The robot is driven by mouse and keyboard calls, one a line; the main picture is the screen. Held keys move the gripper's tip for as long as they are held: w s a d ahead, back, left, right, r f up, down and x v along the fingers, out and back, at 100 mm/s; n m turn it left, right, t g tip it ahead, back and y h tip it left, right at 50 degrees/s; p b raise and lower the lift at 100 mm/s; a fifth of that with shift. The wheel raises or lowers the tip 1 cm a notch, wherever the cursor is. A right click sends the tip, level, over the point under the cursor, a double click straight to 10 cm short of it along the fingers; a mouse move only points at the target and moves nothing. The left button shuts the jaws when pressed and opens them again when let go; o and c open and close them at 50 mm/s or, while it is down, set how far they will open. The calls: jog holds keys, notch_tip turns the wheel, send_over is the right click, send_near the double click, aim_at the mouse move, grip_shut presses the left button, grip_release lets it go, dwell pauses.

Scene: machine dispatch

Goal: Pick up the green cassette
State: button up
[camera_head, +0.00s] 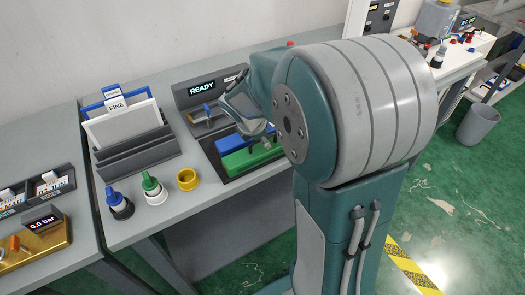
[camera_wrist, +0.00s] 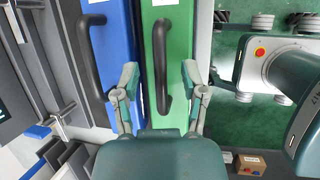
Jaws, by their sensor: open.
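The green cassette (camera_wrist: 179,40) is a long block with a black bar handle (camera_wrist: 160,65) and a white label, seen from above in the wrist view. In the head view the green cassette (camera_head: 255,157) lies at the front of a dark tray, partly hidden by my arm. My gripper (camera_wrist: 159,74) is open and empty, one finger on each side of the handle in the picture. The left finger overlaps the blue cassette's edge and the right one the green cassette's right side. I cannot tell the height gap.
A blue cassette (camera_wrist: 117,45) with its own black handle lies right beside the green one. The dispatch station has a READY display (camera_head: 202,88). A grey file rack (camera_head: 137,150) stands to its left, with a yellow ring (camera_head: 187,180) in front.

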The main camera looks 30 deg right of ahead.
jog(key=shift+d+f, duration=0.15)
jog(key=shift+f, duration=0.1)
grip_shut()
